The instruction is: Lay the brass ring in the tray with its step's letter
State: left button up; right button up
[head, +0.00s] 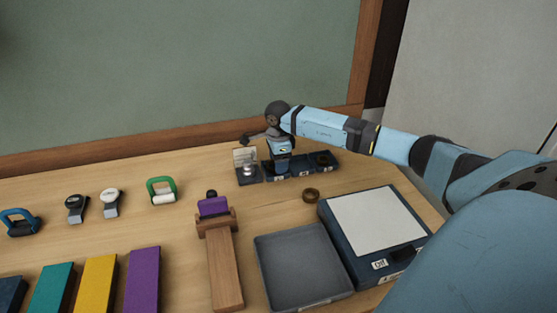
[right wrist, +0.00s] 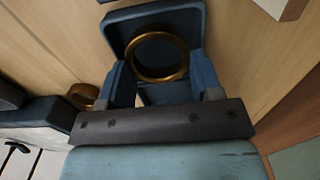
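My right gripper (head: 283,150) is over the row of small dark trays (head: 296,176) at the back of the table. In the right wrist view a brass ring (right wrist: 157,56) sits between the tips of my right gripper (right wrist: 158,60), which close on its two sides. Below the ring is one dark blue tray (right wrist: 112,28); whether the ring touches its floor I cannot tell. In the head view the gripper hides this ring. A second brass ring (head: 311,195) lies on the table in front of the row. The tray letters are too small to read. My left gripper is out of view.
A white-topped box (head: 376,222) and an empty grey tray (head: 300,268) stand at the front right. A wooden stand (head: 222,260) holds a purple piece. Coloured blocks and small clips lie to the left. A board (head: 180,70) stands behind the table.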

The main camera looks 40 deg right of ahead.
jog(key=o, duration=0.4)
jog(key=shift+c, duration=0.2)
jog(key=shift+r, duration=0.2)
notch_tip(320, 180, up, 13)
dwell(0.5)
